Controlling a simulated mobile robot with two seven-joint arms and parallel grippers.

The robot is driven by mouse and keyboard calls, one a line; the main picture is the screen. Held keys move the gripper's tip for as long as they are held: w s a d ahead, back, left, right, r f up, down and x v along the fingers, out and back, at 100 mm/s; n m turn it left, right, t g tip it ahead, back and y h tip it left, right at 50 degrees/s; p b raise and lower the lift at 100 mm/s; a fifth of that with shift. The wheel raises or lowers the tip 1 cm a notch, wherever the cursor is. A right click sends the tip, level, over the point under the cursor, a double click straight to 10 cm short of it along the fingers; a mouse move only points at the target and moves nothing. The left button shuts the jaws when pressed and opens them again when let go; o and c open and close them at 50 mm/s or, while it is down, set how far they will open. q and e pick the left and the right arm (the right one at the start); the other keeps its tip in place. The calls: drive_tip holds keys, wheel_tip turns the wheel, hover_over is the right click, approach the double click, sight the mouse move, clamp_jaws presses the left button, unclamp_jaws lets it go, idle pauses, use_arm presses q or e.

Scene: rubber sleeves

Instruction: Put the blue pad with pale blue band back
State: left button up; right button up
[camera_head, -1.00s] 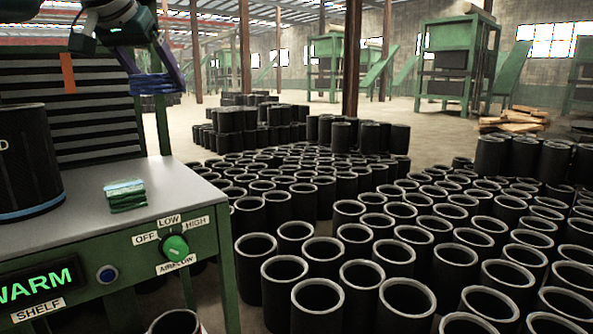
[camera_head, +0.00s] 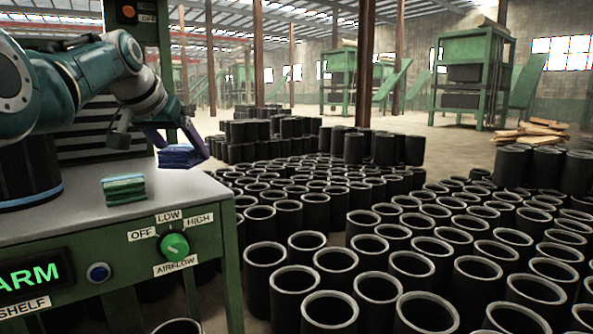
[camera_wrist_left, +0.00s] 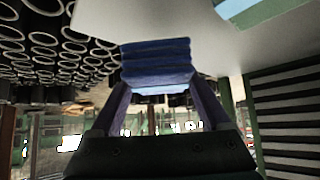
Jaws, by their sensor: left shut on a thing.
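The blue pad (camera_head: 178,157) is folded in layers and held between the fingers of my left gripper (camera_head: 196,150), at the right end of the grey shelf top. In the left wrist view the pad (camera_wrist_left: 157,62) sits between both fingers (camera_wrist_left: 158,100), with a paler blue strip on its lower edge. I cannot tell whether the pad touches the shelf top. A green pad with a pale band (camera_head: 124,189) lies on the shelf top, left of and nearer than the blue pad. My right gripper is not in view.
The green machine has a grey shelf top (camera_head: 88,219), a green airflow knob (camera_head: 174,246) and a lit panel (camera_head: 30,277). Many black sleeves (camera_head: 330,313) crowd the floor to the right.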

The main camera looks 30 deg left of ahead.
sight(184, 169)
use_arm(q)
wheel_tip(184, 169, down, 4)
drive_tip(key=shift+f+b, duration=0.1)
drive_tip(key=shift+b, duration=0.4)
drive_tip(key=o, duration=1.3)
